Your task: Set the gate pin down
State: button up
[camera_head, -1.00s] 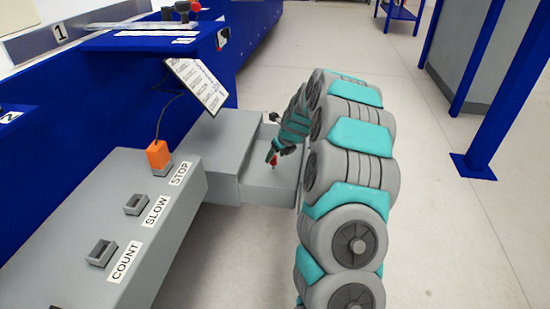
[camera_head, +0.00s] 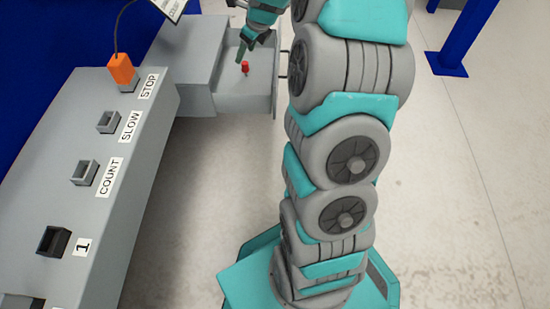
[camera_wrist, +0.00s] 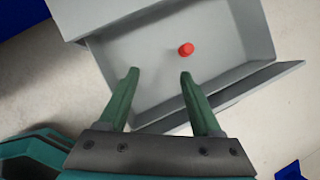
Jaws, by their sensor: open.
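A small red pin (camera_head: 245,68) is inside the open grey drawer (camera_head: 232,104); it seems to stand upright on the drawer's floor. The pin also shows in the wrist view (camera_wrist: 186,49), beyond the tips of my gripper's fingers. My gripper (camera_wrist: 160,73) is open with nothing between its two green fingers. In the head view my gripper (camera_head: 241,50) is over the drawer, close behind the pin and apart from it. The wrist view also shows the drawer's wall (camera_wrist: 254,28).
A grey console (camera_head: 100,155) at left has sockets labelled STOP, SLOW, COUNT and 1. An orange plug (camera_head: 121,69) with a cord sits at STOP. A blue post (camera_head: 462,40) stands at upper right. The floor (camera_head: 450,170) at right is clear.

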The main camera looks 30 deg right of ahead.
jog(key=s+a+r+n+g, duration=0.2)
jog(key=s+a+n, duration=0.5)
jog(key=s, duration=0.2)
jog(key=s+a+r+n+g, duration=0.1)
jog(key=s+a+r+n, duration=0.2)
jog(key=s+a+n, duration=0.5)
jog(key=s+n+g+h, duration=0.1)
jog(key=s+n+g, duration=0.2)
jog(key=s+n, duration=1.2)
jog(key=s+a, duration=0.1)
jog(key=s, duration=1)
jog(key=shift+s+f+g+h, duration=0.2)
jog(key=shift+s+g+h, duration=0.1)
jog(key=shift+s+g, duration=0.1)
jog(key=shift+w+d, duration=0.1)
jog(key=shift+d, duration=0.05)
